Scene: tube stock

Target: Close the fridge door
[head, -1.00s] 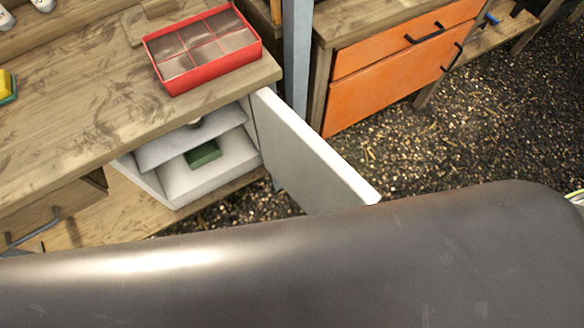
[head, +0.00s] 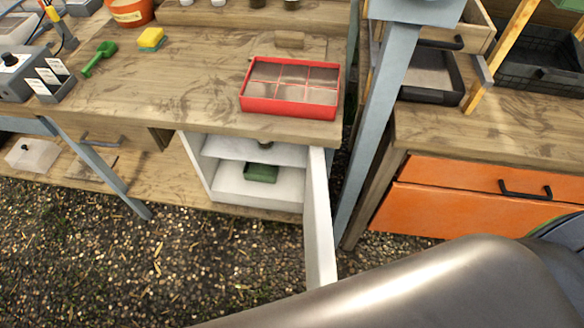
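The small white fridge (head: 206,176) sits under the wooden workbench, with its front open. Its door (head: 318,220) is hinged on the right side and stands wide open, jutting out toward me. A green box (head: 261,173) lies on the fridge floor, and a dark round object (head: 265,144) is on the shelf above. The lower end of the door is near or behind a large dark grey smooth shape at the bottom right; I cannot tell if they touch. Neither of my grippers shows in the head view.
A red divided tray (head: 290,112) stands on the workbench (head: 190,75) above the fridge. A blue-grey post (head: 375,130) rises right of the door, beside an orange drawer unit (head: 440,213). Gravel ground (head: 190,260) in front of the fridge is clear at the left.

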